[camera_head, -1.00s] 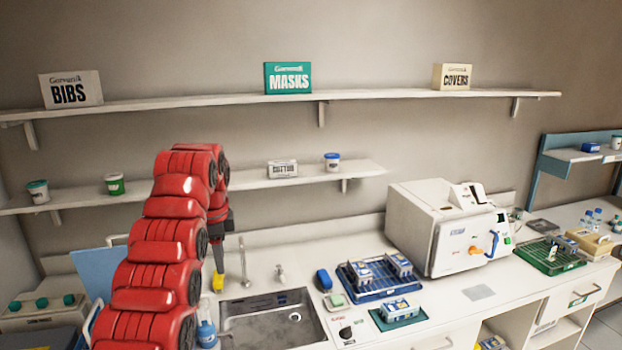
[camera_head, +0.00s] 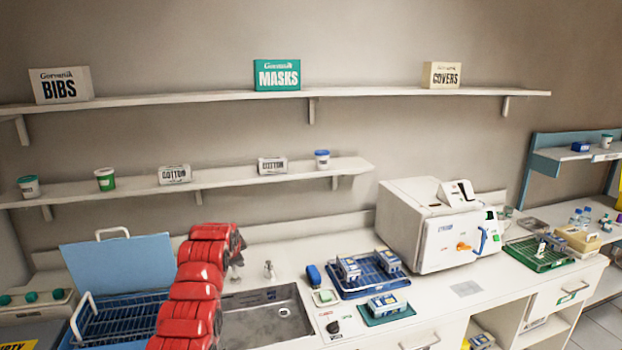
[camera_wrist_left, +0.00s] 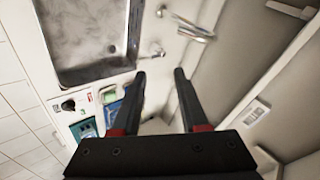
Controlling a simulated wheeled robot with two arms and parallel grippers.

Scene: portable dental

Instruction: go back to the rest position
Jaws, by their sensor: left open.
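My left arm (camera_head: 203,275) is red and rises from the bottom of the head view, in front of the left part of the sink (camera_head: 262,318). Its gripper is hidden behind the arm links in that view. In the left wrist view my left gripper (camera_wrist_left: 158,75) shows two black fingers, spread apart with nothing between them. Beyond the fingers lie the counter, the sink (camera_wrist_left: 85,35) and a tap (camera_wrist_left: 190,28). My right gripper is in neither view.
A blue open-lid container with a rack (camera_head: 118,262) stands left of the arm. A blue tray (camera_head: 370,282) and a white steriliser (camera_head: 410,225) stand right of the sink. Two wall shelves (camera_head: 330,92) hold boxes and tubs. The air above the right counter is free.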

